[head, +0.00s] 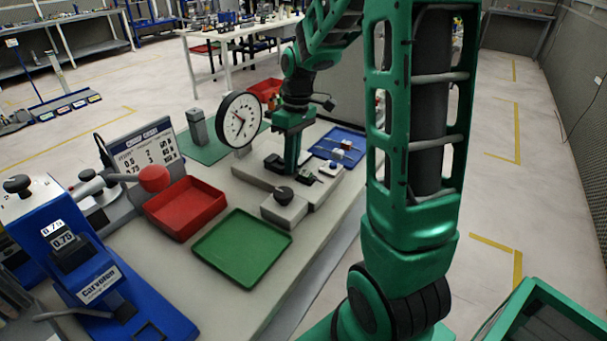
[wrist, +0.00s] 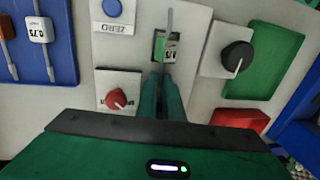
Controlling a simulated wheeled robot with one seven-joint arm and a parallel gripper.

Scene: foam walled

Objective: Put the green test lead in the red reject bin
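A small green piece with a pale printed label and a thin grey rod, seemingly the green test lead (wrist: 158,47), is at the grey fixture in the wrist view. My gripper (wrist: 163,76) has its two narrow fingertips close together, right at the near end of this piece. I cannot tell whether they grip it. In the head view my gripper (head: 291,168) points down over the fixture (head: 285,209), and the lead cannot be made out there. The red reject bin (head: 185,207), a shallow empty tray, lies left of the fixture. Its edge shows in the wrist view (wrist: 240,121).
An empty green tray (head: 242,248) lies between the red bin and the table's front edge. A blue tray (head: 325,148) holding labelled leads is behind the fixture. A round dial (head: 239,120) and a sign (head: 143,147) stand beyond. A blue press (head: 80,265) stands at left.

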